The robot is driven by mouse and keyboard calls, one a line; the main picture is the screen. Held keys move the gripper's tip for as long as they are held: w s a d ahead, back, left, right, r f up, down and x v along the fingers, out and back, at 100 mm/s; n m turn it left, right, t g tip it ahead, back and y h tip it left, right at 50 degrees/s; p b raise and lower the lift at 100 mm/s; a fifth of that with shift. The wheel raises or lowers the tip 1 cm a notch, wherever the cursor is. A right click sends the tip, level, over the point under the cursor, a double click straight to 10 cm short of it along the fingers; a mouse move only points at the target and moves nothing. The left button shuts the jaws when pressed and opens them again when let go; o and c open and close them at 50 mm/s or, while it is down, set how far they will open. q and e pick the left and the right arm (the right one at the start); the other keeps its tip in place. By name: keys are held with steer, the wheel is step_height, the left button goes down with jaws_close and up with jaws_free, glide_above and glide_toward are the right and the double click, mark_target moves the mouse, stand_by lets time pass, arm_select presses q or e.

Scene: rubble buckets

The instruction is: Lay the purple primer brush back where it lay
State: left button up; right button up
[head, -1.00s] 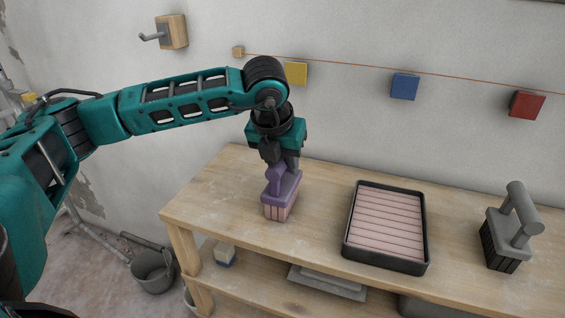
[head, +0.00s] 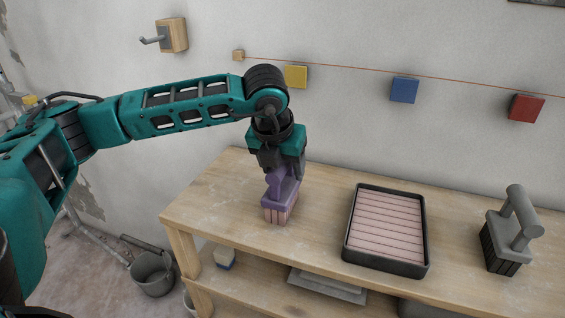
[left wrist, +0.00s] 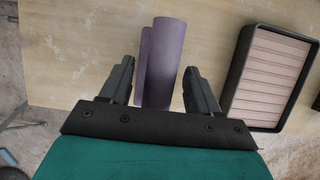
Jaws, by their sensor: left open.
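The purple primer brush (head: 283,194) stands upright on the left part of the wooden bench (head: 330,170), its pale bristles down on the top. My left gripper (head: 281,172) is directly above it, pointing down. In the left wrist view the purple handle (left wrist: 163,60) lies between the two open fingers (left wrist: 158,82), with a visible gap on each side. The gripper hides part of the handle in the head view. My right gripper is in neither view.
A black tray with a pink ribbed inside (head: 350,235) lies right of the brush. A grey brush (head: 508,230) stands at the far right. Buckets (head: 153,273) are on the floor at left. Coloured blocks (head: 404,89) and a string line the wall.

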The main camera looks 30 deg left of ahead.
arm_select(q)
steer(key=v, duration=0.6)
steer(key=p+v, duration=0.1)
steer(key=v, duration=0.4)
steer(key=shift+s+d+r, duration=0.3)
steer(key=shift+s, duration=0.05)
steer(key=shift+s+r, duration=0.3)
steer(key=shift+r, duration=0.2)
